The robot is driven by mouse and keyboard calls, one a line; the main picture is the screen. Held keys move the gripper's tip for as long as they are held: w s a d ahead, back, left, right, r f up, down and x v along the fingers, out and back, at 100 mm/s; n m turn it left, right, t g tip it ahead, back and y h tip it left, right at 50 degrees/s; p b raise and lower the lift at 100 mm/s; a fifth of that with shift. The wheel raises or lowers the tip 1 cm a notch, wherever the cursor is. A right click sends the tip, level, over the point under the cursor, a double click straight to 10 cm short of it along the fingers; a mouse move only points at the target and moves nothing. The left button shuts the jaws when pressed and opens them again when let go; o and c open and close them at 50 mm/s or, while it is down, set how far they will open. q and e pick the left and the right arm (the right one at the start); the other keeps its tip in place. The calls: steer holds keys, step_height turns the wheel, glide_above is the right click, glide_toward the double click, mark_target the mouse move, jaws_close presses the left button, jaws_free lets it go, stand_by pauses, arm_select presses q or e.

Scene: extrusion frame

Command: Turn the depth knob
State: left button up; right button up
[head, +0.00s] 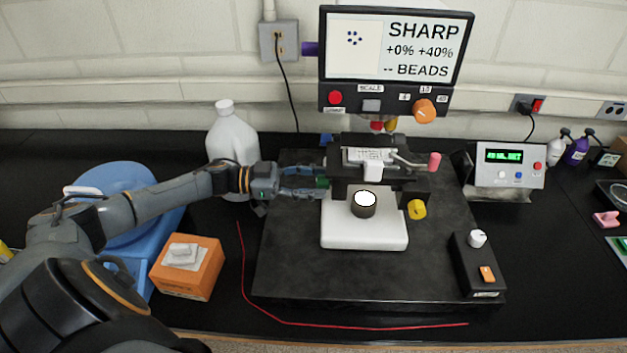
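No label that I can read names the depth knob. A black stage instrument (347,188) stands on a dark slab below a monitor. A dark green knob (322,183) shows on its left side, partly hidden by my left gripper (318,183). The gripper reaches in from the left with its fingers at this knob. I cannot tell whether they grip it. A yellow knob (418,209) sits on the instrument's right side. An orange knob (424,111) is on the panel below the monitor screen (396,48), which reads "SHARP +0% +40% -- BEADS". My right gripper is out of view.
A white jug (231,139) stands behind my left forearm. An orange box (187,272) and blue equipment (121,216) are at left. A control box with a white knob (477,239) is on the slab's right. A red wire (345,327) lies along the front.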

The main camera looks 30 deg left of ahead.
arm_select(q)
jaws_close()
steer(key=m+b, duration=0.7)
steer(key=m, duration=0.2)
steer(key=shift+f+m, duration=0.1)
steer(key=shift+m, duration=0.3)
stand_by(0.5)
steer(key=shift+o, duration=1.5)
jaws_free()
